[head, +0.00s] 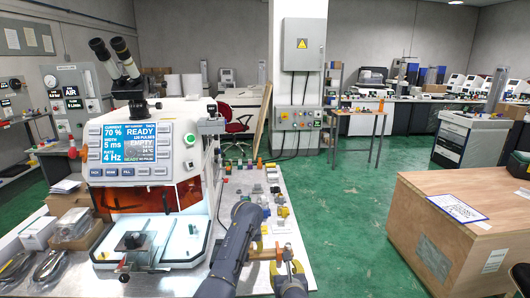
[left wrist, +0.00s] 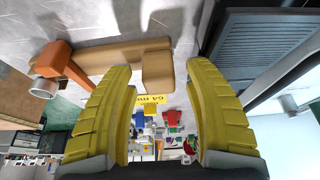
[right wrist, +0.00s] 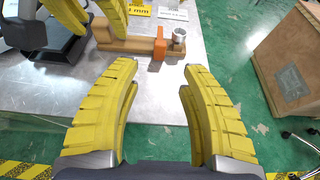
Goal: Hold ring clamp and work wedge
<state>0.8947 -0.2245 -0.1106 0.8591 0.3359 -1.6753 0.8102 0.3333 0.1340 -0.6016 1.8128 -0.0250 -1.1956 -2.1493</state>
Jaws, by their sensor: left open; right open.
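A tan ring clamp (right wrist: 130,44) lies on the grey bench near its edge, with an orange section (right wrist: 160,46) and a grey metal cylinder at its right end. A tan upright block at its left end may be the wedge. The clamp also shows in the left wrist view (left wrist: 112,61), beyond my open left gripper (left wrist: 165,100). In the head view my left gripper (head: 257,246) is low over the bench by the clamp, seen partly behind its arm. My right gripper (right wrist: 159,95) is open and empty, just short of the clamp's orange end. It also shows in the head view (head: 286,267).
A yellow label (right wrist: 140,8) and a white label (right wrist: 172,13) lie behind the clamp. Several small coloured parts stand farther back on the bench. A laser welder (head: 150,170) stands to the left, a wooden crate (head: 455,235) to the right. Green floor between is clear.

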